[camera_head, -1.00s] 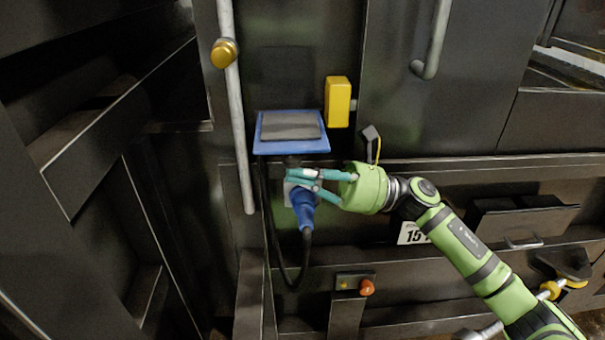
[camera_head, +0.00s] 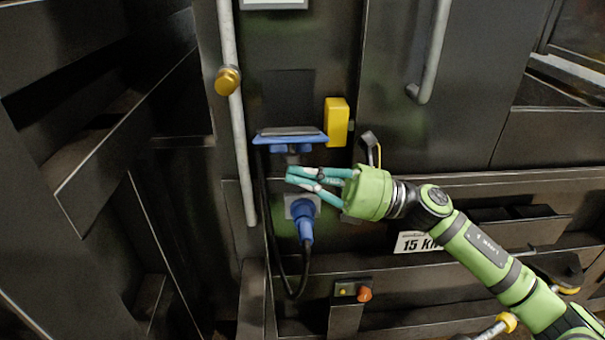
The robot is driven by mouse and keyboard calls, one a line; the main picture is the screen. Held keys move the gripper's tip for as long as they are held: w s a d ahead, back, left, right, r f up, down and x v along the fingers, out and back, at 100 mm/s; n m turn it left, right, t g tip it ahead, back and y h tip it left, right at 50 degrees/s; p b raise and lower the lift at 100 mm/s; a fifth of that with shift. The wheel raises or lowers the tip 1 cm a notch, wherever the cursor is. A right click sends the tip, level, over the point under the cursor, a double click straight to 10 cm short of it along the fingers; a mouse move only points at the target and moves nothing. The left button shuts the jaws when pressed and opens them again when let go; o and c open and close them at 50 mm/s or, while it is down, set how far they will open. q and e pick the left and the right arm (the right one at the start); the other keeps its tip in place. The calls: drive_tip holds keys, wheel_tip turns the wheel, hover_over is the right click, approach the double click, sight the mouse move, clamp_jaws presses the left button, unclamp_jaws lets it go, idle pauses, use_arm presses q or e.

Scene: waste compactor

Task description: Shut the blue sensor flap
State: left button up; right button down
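The blue sensor flap (camera_head: 290,137) sticks out from the dark machine front, seen nearly edge-on, with a grey panel on its upper face. A blue plug (camera_head: 304,217) with a black cable sits in a socket below it. My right gripper (camera_head: 288,176) is just below the flap and above the plug, with teal fingers pointing left. Its fingertips come together and hold nothing that I can see. A small gap shows between the fingers and the flap. My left gripper is not in view.
A yellow box (camera_head: 337,122) is right of the flap. A vertical grey pipe (camera_head: 237,120) with a brass knob stands to the left. A black cable (camera_head: 268,230) hangs in a loop below. A small control box with a red button (camera_head: 364,294) is lower down.

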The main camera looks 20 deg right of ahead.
sight(299, 158)
wheel_tip(299, 158, up, 3)
drive_tip(key=m+t+h+p, duration=0.1)
drive_tip(key=m+p, duration=0.1)
drive_tip(key=m, duration=0.1)
drive_tip(key=shift+p, duration=0.35)
drive_tip(key=shift+w+r+m+h+p, duration=0.15)
drive_tip(key=shift+r+m+h+p, duration=0.15)
drive_tip(key=shift+r+m+p, duration=0.6)
drive_tip(key=shift+f, duration=0.15)
drive_tip(key=shift+d+f, duration=0.1)
